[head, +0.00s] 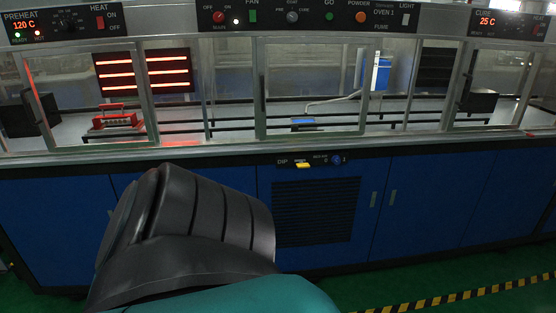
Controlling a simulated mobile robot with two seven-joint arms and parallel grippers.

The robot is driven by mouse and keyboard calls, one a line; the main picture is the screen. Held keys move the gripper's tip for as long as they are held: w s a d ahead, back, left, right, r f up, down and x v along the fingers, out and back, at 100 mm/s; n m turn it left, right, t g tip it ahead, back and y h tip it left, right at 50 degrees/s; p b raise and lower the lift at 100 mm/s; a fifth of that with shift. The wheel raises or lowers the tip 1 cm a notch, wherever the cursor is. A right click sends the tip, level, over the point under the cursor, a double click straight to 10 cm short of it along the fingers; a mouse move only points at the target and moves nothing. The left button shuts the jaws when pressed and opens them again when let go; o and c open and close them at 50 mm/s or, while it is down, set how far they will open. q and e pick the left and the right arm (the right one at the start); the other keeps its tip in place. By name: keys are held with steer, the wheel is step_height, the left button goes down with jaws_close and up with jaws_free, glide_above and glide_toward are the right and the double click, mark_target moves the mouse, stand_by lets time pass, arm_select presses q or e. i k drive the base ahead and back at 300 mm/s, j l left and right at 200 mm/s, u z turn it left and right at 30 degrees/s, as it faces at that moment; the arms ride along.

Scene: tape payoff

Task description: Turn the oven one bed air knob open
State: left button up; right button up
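A small dark panel marked DIP (312,161) sits on the front of the machine, below the oven window. At its right end is a small blue knob (337,160) between marks that look like 0 and 1; the lettering beside it seems to read BED AIR but is too small to be sure. I cannot tell which way the knob points. A yellow piece (303,165) sits left of it on the same panel. The panel marked OVEN 1 (384,14) is above. A black link of my arm fills the lower middle, left of the knob and apart from it. Neither gripper shows.
Blue cabinets (420,205) with a vented panel (317,212) form the machine's front. Glazed doors (312,85) stand above the ledge. Behind the left glass are glowing heaters (143,72) and a red rack (115,120). Green floor with a striped line (455,298) is clear at lower right.

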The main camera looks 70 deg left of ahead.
mark_target(335, 159)
steer(key=u, duration=2.15)
steer(key=i+j, duration=0.1)
steer(key=i, duration=0.35)
steer(key=i+j+z, duration=0.1)
steer(key=i, duration=0.35)
steer(key=i+j, duration=0.15)
steer(key=i, duration=0.3)
steer(key=i+j, duration=0.15)
steer(key=i, duration=0.3)
steer(key=z, duration=0.05)
